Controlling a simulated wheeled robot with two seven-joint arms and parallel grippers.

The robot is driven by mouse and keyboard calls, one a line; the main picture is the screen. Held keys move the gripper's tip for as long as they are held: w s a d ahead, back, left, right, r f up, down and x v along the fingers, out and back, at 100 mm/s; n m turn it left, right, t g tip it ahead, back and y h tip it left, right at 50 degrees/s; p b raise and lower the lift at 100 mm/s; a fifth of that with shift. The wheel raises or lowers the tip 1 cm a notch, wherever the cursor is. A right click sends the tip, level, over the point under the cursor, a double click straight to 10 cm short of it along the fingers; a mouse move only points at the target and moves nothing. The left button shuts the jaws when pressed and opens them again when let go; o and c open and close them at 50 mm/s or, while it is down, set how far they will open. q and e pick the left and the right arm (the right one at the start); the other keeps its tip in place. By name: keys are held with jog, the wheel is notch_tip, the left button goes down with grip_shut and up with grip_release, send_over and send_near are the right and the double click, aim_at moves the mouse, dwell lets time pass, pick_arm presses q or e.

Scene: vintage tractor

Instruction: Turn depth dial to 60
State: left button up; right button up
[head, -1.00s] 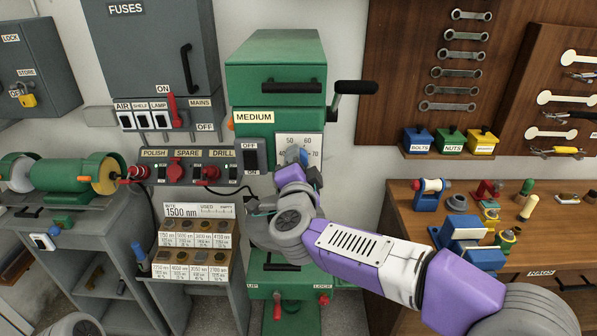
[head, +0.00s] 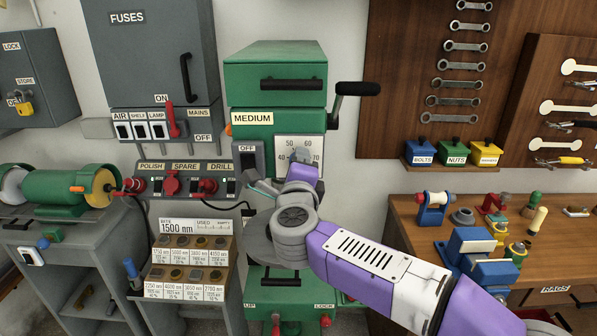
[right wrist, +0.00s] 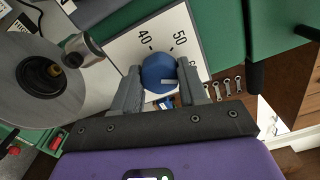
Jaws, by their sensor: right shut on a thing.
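The depth dial is a round blue knob (right wrist: 159,72) on a white plate (right wrist: 126,52) with black numbers; 40 and 50 show in the right wrist view. In the head view the plate (head: 316,143) reads 40, 50, 60 and 70 on the green machine's front, and the knob is largely hidden by my gripper. My right gripper (right wrist: 160,85) is shut on the knob, one finger on each side. A pale mark shows on the knob's face, but which number it indicates I cannot tell. My left gripper is not in view.
The green machine (head: 275,70) has a black-handled crank (head: 357,89) at its upper right. An OFF switch (head: 250,158) sits just left of the dial. A socket panel (head: 185,180) and bit rack (head: 190,260) stand left. A wooden bench (head: 410,210) stands right.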

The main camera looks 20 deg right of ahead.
jog(key=shift+m, duration=0.3)
jog(key=o, duration=1.1)
jog(key=shift+c, duration=0.2)
jog(key=v, duration=0.7)
jog(key=shift+s, duration=0.3)
jog(key=shift+a, duration=0.1)
